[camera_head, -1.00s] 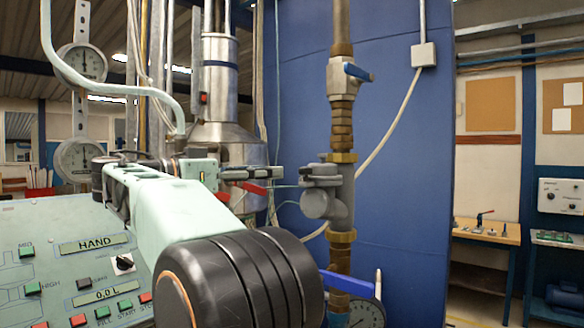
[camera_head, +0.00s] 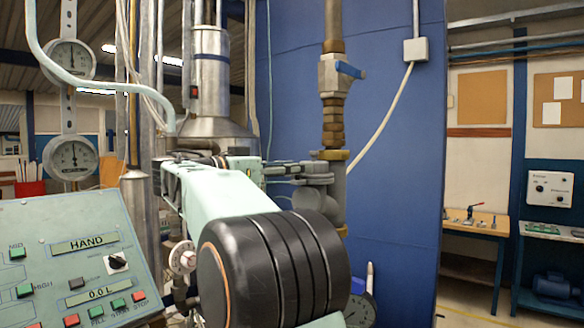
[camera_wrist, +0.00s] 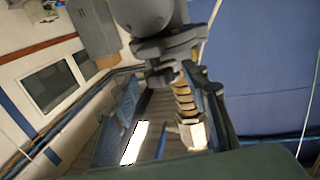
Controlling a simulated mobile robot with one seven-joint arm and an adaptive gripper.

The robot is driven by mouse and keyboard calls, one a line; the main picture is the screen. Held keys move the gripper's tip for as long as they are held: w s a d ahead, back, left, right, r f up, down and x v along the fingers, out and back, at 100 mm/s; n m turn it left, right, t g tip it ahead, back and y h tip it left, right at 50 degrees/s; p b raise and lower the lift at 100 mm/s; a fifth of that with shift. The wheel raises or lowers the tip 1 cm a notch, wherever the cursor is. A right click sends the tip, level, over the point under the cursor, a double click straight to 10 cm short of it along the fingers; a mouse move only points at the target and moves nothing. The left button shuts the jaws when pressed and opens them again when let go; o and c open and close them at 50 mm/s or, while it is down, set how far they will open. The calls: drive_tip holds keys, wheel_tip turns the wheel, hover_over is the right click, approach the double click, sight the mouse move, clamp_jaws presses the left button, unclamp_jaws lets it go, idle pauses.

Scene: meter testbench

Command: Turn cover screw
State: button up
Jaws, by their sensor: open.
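A grey metal meter body (camera_head: 318,199) sits on the vertical pipe between brass fittings. In the wrist view its rounded grey housing (camera_wrist: 145,14) fills the top middle. I cannot make out the cover screw on it in either view. My gripper (camera_head: 304,175) points right, open and empty, with its dark fingers level with the top of the meter body and close to it. I cannot tell whether they touch.
A valve with a blue handle (camera_head: 349,70) is above on the same pipe. A green control panel (camera_head: 75,255) stands at left, and a blue wall (camera_head: 400,190) is behind. A workbench (camera_head: 480,222) is farther right.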

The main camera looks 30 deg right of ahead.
clamp_jaws()
drive_tip(key=shift+f+t+b, duration=0.2)
drive_tip(key=shift+t+b, duration=0.1)
drive_tip(key=shift+b, duration=0.55)
drive_tip(key=shift+s+f+n+t+b, duration=0.15)
drive_tip(key=shift+n+t+b, duration=0.45)
drive_tip(key=shift+b, duration=0.6)
drive_tip(key=n+t+y+b, duration=0.1)
drive_tip(key=t+b, duration=0.1)
drive_tip(key=b, duration=0.2)
drive_tip(key=shift+s+n, duration=0.15)
drive_tip(key=shift+n, duration=0.15)
drive_tip(key=shift+s+d+r+n+t+y+b, duration=0.1)
drive_tip(key=shift+r+n+t+y+b, duration=0.1)
drive_tip(key=shift+n+t+y+b, duration=1.2)
drive_tip(key=shift+s+d+r+n+t+y+b, duration=0.15)
drive_tip(key=shift+n+t+y+b, duration=0.35)
drive_tip(key=shift+n+t+b, duration=1)
drive_tip(key=shift+w+m+t, duration=0.1)
drive_tip(key=shift+m+t, duration=0.3)
drive_tip(key=shift+t, duration=0.2)
